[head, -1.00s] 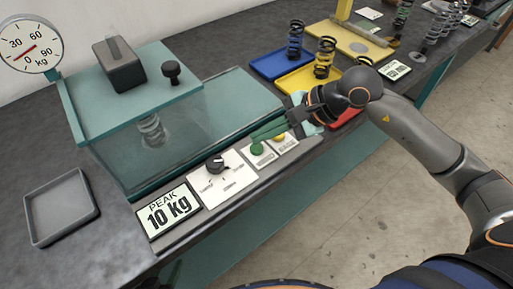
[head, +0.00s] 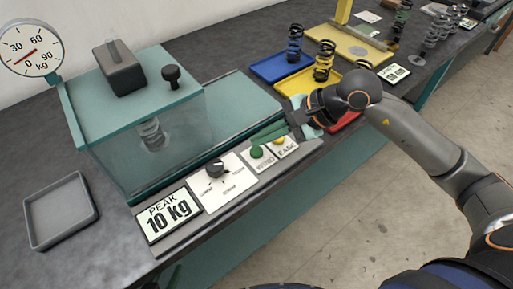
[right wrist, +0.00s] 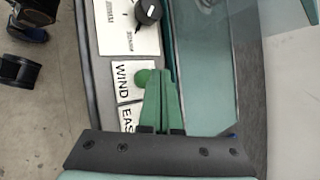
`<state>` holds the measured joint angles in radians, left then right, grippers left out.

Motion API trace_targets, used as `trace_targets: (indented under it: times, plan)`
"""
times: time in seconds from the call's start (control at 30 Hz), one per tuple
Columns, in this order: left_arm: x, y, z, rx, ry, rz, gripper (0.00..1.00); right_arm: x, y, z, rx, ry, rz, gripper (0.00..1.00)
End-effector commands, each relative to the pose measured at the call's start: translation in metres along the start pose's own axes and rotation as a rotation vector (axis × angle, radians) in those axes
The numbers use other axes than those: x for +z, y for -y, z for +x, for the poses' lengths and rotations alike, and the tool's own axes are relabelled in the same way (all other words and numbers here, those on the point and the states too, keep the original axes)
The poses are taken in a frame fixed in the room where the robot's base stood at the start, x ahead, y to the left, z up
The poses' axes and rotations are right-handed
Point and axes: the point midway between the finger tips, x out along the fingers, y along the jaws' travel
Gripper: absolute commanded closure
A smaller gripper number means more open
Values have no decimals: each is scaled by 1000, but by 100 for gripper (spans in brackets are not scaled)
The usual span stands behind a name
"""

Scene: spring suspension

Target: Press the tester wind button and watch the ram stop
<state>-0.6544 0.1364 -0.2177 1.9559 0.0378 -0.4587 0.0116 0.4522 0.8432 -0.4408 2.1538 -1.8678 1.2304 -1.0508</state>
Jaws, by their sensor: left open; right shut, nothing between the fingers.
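The tester is a teal-framed clear case (head: 185,125) with a coil spring (head: 151,133) upright inside. The ram cannot be clearly made out behind the clear wall. The round green wind button (head: 257,152) sits on the front panel above the WIND label; it also shows in the right wrist view (right wrist: 143,77). My right gripper (head: 254,139) is shut and empty, its green fingertips (right wrist: 160,73) right beside the wind button. I cannot tell whether they touch it. My left gripper is not in view.
The yellow ease button (head: 280,141) is close by on the right. A dial gauge (head: 30,50) stands at the back left. A grey tray (head: 60,208) is empty.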

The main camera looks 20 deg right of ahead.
Motion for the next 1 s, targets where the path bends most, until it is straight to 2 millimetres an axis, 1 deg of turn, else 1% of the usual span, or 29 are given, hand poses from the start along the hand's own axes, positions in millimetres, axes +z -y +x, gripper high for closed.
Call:
trace_targets:
  times: [0.77, 1.0]
  plan:
    - [0, 0, 0, 0, -1, 0, 50, 0, 0, 0, 0, 0, 0, 100]
    - [6, 1, 6, 1, -3, 1, 50, -4, -4, 5, 0, -1, -1, 100]
